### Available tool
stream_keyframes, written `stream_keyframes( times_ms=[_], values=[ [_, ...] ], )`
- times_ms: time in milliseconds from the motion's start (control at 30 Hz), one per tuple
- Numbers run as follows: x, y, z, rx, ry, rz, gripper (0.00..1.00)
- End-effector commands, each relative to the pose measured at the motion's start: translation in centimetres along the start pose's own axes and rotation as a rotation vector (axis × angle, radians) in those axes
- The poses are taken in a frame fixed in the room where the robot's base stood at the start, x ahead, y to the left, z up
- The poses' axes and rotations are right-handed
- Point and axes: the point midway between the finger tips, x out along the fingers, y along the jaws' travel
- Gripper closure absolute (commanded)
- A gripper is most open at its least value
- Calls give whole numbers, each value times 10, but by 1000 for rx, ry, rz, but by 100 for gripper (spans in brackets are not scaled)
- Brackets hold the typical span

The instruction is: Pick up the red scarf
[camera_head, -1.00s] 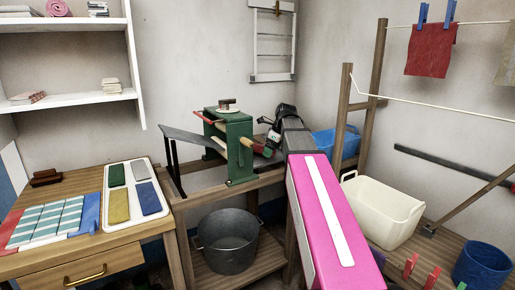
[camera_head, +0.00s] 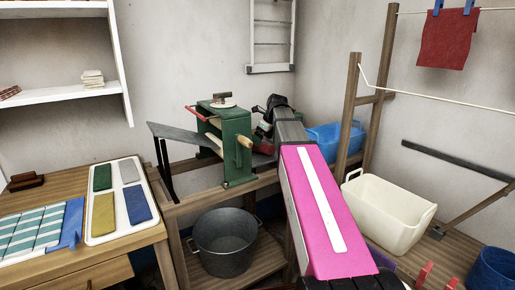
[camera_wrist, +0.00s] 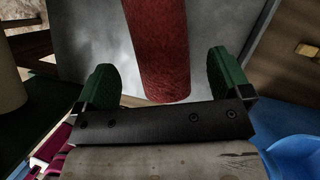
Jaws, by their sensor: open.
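In the wrist view, a dark red, rolled, cloth-like thing (camera_wrist: 158,40) runs down from the top edge and ends between my fingers. It looks like the red scarf, but its far end is out of frame. My gripper (camera_wrist: 160,64) is open, with one green finger on each side of the roll and a gap on both sides. I cannot tell how far the roll lies from the fingertips in depth. In the head view, my arm reaches to the right of the green mangle (camera_head: 238,150), and the fingers and roll cannot be made out clearly.
A blue tub (camera_head: 330,138) stands behind my arm and a cream tub (camera_head: 392,212) to its right. A wooden post (camera_head: 349,115) rises close by. A metal bucket (camera_head: 225,242) sits below the mangle. A red cloth (camera_head: 447,40) hangs on the line.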

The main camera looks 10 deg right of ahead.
Motion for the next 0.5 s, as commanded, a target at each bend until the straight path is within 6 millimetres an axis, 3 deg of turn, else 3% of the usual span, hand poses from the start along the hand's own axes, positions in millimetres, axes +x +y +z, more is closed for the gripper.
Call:
stream_keyframes(
  times_ms=[167,500],
  values=[
    [11,0,3,-1,0,0,4],
    [52,2,7,0,1,0,4]
  ],
)
